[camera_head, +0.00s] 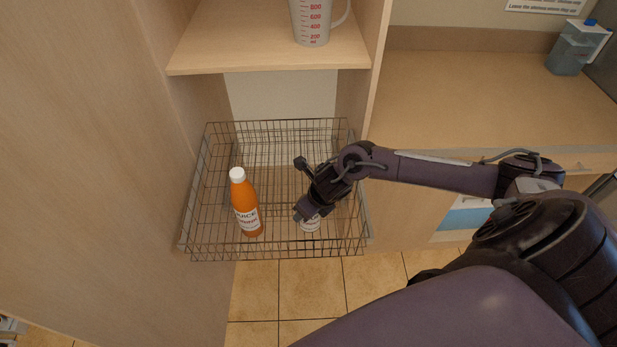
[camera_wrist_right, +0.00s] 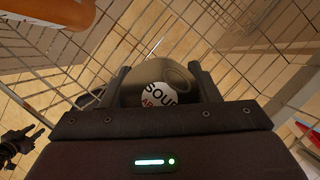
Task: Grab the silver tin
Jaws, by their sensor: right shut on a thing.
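The silver tin (camera_head: 311,224) is in the wire basket, mostly hidden under my right gripper (camera_head: 305,212) in the head view. In the right wrist view the tin (camera_wrist_right: 158,94) shows a white label with "SOUP" lettering. It sits between the two fingers of my right gripper (camera_wrist_right: 160,85), which is shut on it. Whether the tin still touches the basket floor cannot be told. My left gripper is not in the head view.
An orange juice bottle (camera_head: 246,205) stands left of the tin in the wire basket (camera_head: 275,128). A shelf (camera_head: 250,50) with a measuring jug (camera_head: 312,22) is above the back. Cabinet walls flank the basket. A counter (camera_head: 470,95) is at the right.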

